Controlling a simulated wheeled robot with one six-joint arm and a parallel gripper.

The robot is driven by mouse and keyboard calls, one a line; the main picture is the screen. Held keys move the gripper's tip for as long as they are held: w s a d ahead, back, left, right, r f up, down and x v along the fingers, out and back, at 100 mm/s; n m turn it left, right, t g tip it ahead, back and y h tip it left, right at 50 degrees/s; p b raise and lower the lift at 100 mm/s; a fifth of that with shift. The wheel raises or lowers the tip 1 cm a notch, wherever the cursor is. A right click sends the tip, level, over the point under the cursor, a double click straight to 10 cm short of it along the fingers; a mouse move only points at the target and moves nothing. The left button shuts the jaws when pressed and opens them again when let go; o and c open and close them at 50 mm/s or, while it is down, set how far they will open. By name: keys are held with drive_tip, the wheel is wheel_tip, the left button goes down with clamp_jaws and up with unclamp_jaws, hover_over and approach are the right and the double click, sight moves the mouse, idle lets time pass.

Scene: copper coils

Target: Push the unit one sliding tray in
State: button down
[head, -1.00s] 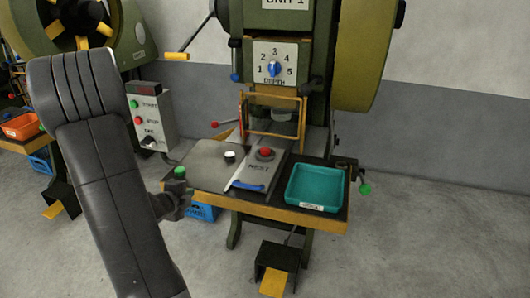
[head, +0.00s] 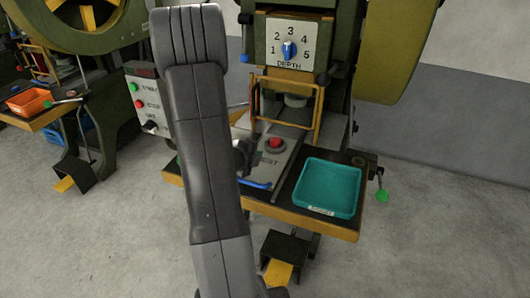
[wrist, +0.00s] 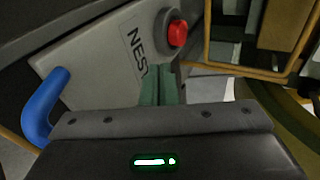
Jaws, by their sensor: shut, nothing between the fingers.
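The unit one sliding tray (head: 268,168) is a grey plate marked NEST with a blue handle (head: 256,184) at its near end. A red round piece (head: 275,143) sits on it. The wrist view shows the tray (wrist: 88,72), the handle (wrist: 45,105) at left and the red piece (wrist: 177,33) at the top. My gripper (wrist: 158,80) is shut and empty, with its greenish fingertips seen over or beside the tray near the NEST lettering. I cannot tell whether they touch it. In the head view my arm hides the fingers and part of the tray's left side.
A yellow guard frame (head: 286,108) stands at the press opening behind the tray. An empty teal bin (head: 330,188) is on the table to the right. A control box (head: 146,103) stands left of my arm. A pedal (head: 285,250) is on the floor below.

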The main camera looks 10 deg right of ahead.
sight(271, 151)
drive_tip(key=x, duration=0.8)
